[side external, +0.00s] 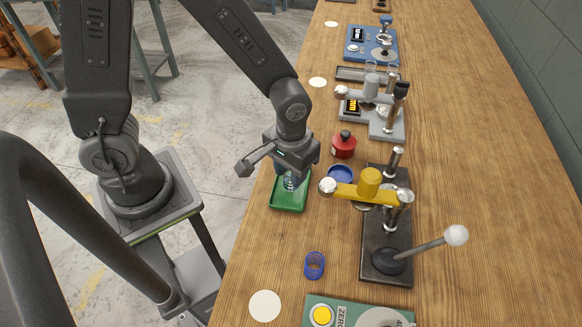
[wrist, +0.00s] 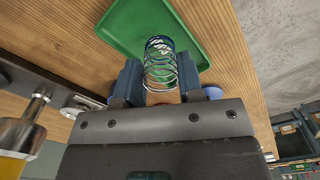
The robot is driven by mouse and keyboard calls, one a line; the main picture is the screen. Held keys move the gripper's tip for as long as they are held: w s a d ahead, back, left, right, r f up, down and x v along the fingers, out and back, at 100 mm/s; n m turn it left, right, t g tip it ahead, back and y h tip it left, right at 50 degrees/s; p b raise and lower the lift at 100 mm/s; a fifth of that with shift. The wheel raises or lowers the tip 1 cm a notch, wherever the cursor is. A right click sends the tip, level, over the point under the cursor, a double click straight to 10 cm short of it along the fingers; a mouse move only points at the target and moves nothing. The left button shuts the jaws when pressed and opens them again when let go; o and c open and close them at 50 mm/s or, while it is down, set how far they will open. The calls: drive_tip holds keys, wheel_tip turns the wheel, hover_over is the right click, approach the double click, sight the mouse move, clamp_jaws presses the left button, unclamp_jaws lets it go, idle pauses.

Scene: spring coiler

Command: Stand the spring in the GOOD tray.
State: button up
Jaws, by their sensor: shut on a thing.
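A silver wire spring (wrist: 160,66) is held between the two fingers of my gripper (wrist: 158,80) in the wrist view. In the side view my gripper (side external: 291,176) points down over the green tray (side external: 288,205), and the spring (side external: 291,182) shows below the fingers, roughly upright. The green tray (wrist: 130,28) lies behind the spring in the wrist view. I cannot tell whether the spring's lower end touches the tray floor.
A lever press with a yellow arm (side external: 368,186) stands right of the tray. A blue dish (side external: 340,174) and a red pot (side external: 343,145) are close by. A green scale (side external: 360,312) is at the near edge.

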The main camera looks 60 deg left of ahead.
drive_tip(key=shift+f, duration=0.25)
idle(0.3)
drive_tip(key=o, duration=1.1)
drive_tip(key=shift+o, duration=0.2)
drive_tip(key=shift+r, duration=4.55)
